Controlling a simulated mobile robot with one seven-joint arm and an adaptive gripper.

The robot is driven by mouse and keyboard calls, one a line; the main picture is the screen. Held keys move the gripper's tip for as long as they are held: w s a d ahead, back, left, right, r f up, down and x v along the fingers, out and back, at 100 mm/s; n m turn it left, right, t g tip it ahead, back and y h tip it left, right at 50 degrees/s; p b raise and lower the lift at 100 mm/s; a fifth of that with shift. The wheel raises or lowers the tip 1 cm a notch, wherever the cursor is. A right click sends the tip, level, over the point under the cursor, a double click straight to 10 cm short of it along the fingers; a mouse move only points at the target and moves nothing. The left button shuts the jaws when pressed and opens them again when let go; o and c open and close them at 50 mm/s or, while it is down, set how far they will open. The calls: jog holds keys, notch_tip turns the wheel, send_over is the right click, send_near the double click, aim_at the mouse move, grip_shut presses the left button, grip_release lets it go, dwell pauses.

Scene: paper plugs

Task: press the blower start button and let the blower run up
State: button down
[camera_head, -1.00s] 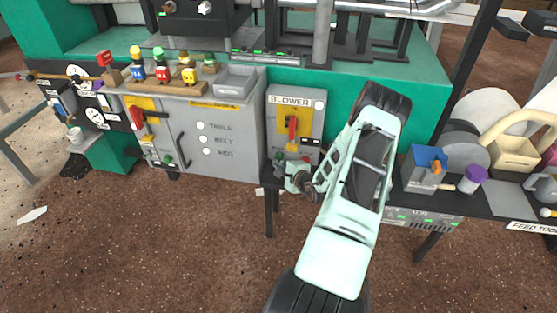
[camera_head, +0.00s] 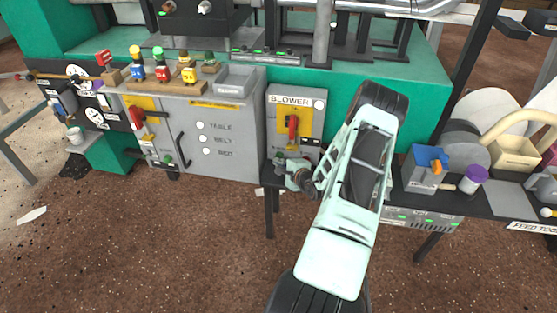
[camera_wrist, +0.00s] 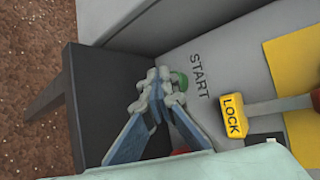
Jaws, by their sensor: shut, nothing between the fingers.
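The grey blower panel (camera_head: 312,128) stands mid-scene with a BLOWER label, a red lever (camera_head: 292,130) on a yellow plate and a round white disc at top right. In the wrist view, the green start button (camera_wrist: 182,82) sits beside the word START. My gripper (camera_head: 279,163) is at the panel's lower left corner, its fingers shut and empty. In the wrist view the closed fingertips (camera_wrist: 163,78) lie right against the green button and partly cover it. I cannot tell whether the button is pushed in. Something red (camera_wrist: 181,152) is mostly hidden behind a finger.
A yellow LOCK tag (camera_wrist: 232,116) hangs close to the fingers in the wrist view. The grey cabinet (camera_head: 235,135) stands left of the panel.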

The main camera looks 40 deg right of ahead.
jog(key=shift+a, duration=0.1)
dwell(0.3)
jog(key=shift+s+a+p, duration=0.3)
jog(key=shift+s+a, duration=0.25)
jog(key=shift+s, duration=0.05)
jog(key=shift+s+a+p, duration=0.35)
jog(key=shift+s+a, duration=0.45)
jog(key=shift+a, duration=0.2)
jog(key=shift+s+a+p, duration=0.3)
jog(key=shift+s+a, duration=0.5)
jog(key=shift+a, duration=0.15)
